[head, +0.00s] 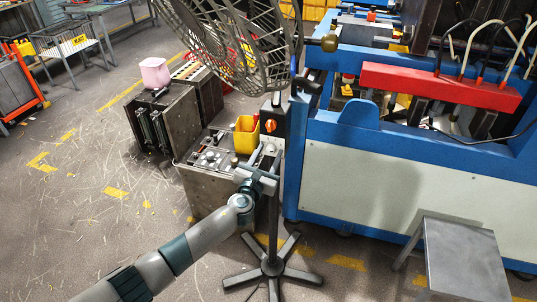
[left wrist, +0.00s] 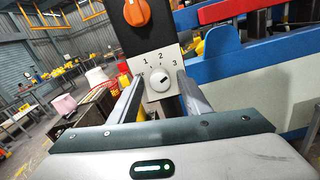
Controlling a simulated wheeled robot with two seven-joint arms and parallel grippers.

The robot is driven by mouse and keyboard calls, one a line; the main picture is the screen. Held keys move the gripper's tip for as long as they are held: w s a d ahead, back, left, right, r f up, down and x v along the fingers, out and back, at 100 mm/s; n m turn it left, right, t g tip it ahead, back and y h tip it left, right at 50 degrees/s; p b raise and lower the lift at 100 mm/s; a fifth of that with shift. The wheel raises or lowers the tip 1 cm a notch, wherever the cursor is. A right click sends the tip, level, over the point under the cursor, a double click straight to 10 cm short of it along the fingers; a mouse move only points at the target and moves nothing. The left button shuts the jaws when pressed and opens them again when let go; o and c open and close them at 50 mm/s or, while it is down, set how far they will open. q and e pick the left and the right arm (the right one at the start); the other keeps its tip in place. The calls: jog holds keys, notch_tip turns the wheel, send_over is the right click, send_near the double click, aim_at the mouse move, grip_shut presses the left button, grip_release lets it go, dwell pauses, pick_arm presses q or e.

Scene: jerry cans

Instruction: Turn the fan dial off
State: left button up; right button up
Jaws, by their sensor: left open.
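The white fan dial (left wrist: 160,79) is round and sits on a pale plate marked 1, 2 and 3. Its dark mark appears to point up and right, towards the 3. An orange knob (left wrist: 136,12) is above it on the black box; it also shows in the head view (head: 270,125). My left gripper (head: 266,157) is open in front of the plate. In the left wrist view its fingers (left wrist: 160,88) flank the dial; contact cannot be told.
A blue and white machine (head: 370,170) with a red bar stands close on the right. A control cabinet (head: 212,155) and a yellow bin (head: 246,135) are left of the pole. A grey stool (head: 462,255) is at lower right. Floor at left is open.

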pick_arm(q)
jog(key=shift+c, duration=0.3)
jog(key=c, duration=1)
